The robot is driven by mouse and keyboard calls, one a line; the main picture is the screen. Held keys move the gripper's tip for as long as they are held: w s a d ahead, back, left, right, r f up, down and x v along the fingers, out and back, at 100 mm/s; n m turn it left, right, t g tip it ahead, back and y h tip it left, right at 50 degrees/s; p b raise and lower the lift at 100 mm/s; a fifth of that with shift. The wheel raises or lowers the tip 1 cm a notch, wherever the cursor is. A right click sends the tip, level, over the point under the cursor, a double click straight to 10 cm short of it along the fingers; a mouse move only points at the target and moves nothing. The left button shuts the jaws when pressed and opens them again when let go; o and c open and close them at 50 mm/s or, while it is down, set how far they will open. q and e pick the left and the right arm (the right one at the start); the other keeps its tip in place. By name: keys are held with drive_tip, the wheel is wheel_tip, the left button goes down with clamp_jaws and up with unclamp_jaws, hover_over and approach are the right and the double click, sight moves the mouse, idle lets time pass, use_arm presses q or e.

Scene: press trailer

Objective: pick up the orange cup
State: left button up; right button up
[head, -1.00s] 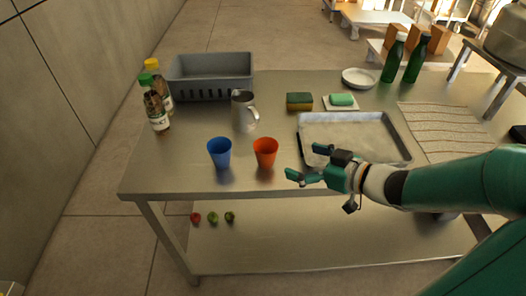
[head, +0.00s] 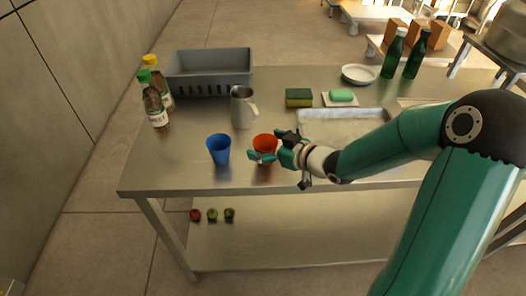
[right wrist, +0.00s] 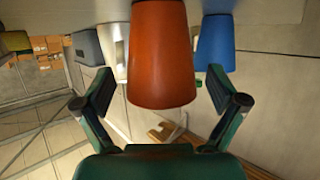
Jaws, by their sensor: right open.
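The orange cup (head: 265,142) stands upright on the steel table, to the right of the blue cup (head: 219,149). My right gripper (head: 268,146) is at the orange cup in the head view and hides part of it. In the right wrist view, the orange cup (right wrist: 160,55) lies between the two open fingers (right wrist: 162,90), with visible gaps on both sides. The blue cup (right wrist: 215,45) shows beyond the right finger there. My left gripper is in neither view.
A metal jug (head: 242,107) stands behind the cups. A metal tray (head: 335,122) lies to the right, partly behind my arm. A grey crate (head: 208,72), bottles (head: 153,100), and a sponge (head: 299,97) sit farther back. The table's front left is clear.

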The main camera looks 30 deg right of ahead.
drive_tip(key=shift+w, duration=0.15)
drive_tip(key=c, duration=1)
drive_tip(key=shift+c, duration=0.2)
